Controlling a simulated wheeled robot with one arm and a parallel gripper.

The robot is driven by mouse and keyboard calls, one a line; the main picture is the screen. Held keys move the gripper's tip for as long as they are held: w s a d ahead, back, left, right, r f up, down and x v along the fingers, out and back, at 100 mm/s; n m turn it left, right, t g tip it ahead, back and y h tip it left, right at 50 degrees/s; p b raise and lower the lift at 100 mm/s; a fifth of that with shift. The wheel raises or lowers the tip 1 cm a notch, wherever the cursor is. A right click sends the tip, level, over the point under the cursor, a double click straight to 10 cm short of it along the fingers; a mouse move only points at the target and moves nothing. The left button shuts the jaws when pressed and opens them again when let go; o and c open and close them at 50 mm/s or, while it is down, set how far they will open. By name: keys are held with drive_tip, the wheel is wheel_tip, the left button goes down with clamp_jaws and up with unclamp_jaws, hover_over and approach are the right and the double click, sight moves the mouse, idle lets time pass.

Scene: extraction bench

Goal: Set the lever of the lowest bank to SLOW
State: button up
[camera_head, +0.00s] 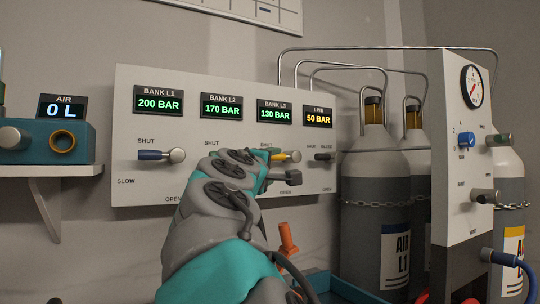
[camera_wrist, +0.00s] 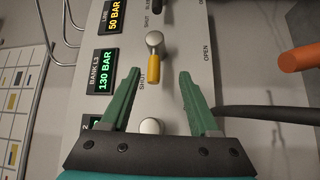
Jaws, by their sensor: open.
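The 130 BAR display of BANK L3 (camera_head: 274,113), in the wrist view (camera_wrist: 103,84), is the lowest of the three bank readings. Its yellow lever (camera_wrist: 153,68) has a round silver knob (camera_wrist: 155,42) and points toward the SHUT side, to the left on the panel. In the head view the lever (camera_head: 280,157) is partly hidden by my arm. My gripper (camera_wrist: 159,71) is open, its green fingers on either side of the yellow handle, with gaps on both sides. In the wrist view the SLOW label of this bank is not visible.
The BANK L1 lever (camera_head: 155,155) is blue and points left. The LINE lever (camera_head: 323,156) is close to the right of L3. An orange bar (camera_wrist: 302,57) and a black hose (camera_wrist: 260,114) are at the right in the wrist view. Gas cylinders (camera_head: 375,175) stand to the right.

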sight(275, 158)
drive_tip(key=shift+w+a+r+n+y, duration=0.2)
drive_tip(key=shift+a+r+n+y, duration=0.1)
drive_tip(key=shift+a+r, duration=0.3)
drive_tip(key=p+x, duration=0.1)
drive_tip(key=x, duration=0.5)
drive_tip(key=shift+w+r, duration=0.1)
drive_tip(key=shift+w, duration=0.25)
drive_tip(key=shift+w+d, duration=0.2)
drive_tip(key=shift+w, duration=0.2)
drive_tip(key=shift+c, duration=0.2)
clamp_jaws()
idle(0.4)
